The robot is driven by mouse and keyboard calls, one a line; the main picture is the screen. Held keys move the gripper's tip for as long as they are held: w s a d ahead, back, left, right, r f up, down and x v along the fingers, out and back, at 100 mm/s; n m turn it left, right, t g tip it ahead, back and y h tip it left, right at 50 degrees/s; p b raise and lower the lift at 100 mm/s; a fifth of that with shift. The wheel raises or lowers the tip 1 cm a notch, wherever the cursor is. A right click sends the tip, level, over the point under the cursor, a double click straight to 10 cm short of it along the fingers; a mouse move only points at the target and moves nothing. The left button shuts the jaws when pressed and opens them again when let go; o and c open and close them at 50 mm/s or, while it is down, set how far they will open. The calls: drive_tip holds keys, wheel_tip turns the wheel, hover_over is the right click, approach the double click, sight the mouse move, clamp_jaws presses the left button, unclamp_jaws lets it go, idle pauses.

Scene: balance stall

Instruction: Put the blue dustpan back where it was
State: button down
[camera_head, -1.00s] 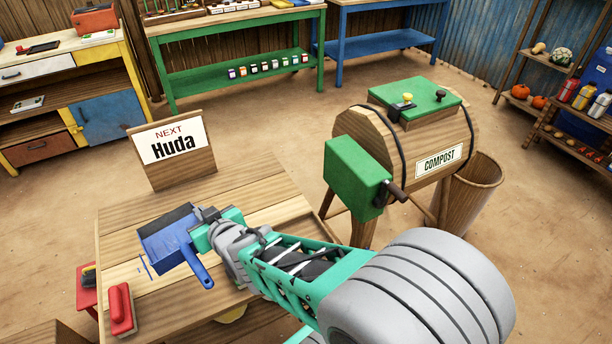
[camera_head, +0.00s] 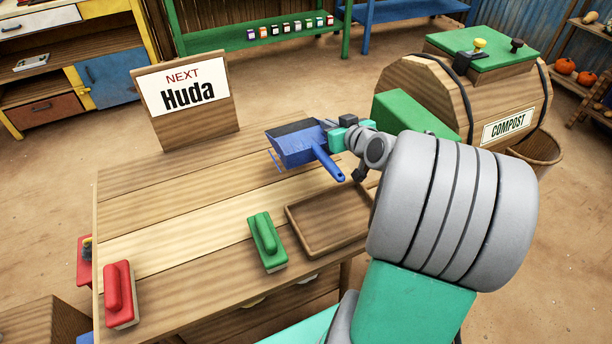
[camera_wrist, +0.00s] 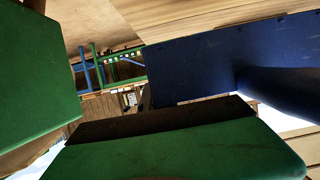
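The blue dustpan (camera_head: 296,150) has a dark edge strip and a blue handle that points toward the lower right in the head view. It is over the far right part of the wooden table (camera_head: 190,215); I cannot tell how high above the top it is. My gripper (camera_head: 335,134) is shut on the dustpan at its right side. In the wrist view the dustpan (camera_wrist: 200,62) fills the upper right, close to the camera. The exact grip contact is hidden.
A sign reading "NEXT Huda" (camera_head: 185,98) stands at the table's back. A green brush (camera_head: 266,240), a red brush (camera_head: 118,292) and a shallow empty brown tray (camera_head: 300,236) are on the table. The compost barrel (camera_head: 415,82) stands close behind my arm. The table's middle left is clear.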

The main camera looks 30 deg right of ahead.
wheel_tip(320, 180, down, 9)
drive_tip(key=shift+f+b, duration=0.1)
drive_tip(key=shift+b, duration=0.55)
drive_tip(key=shift+f, duration=0.2)
drive_tip(key=c, duration=1.7)
unclamp_jaws()
drive_tip(key=shift+r, duration=0.1)
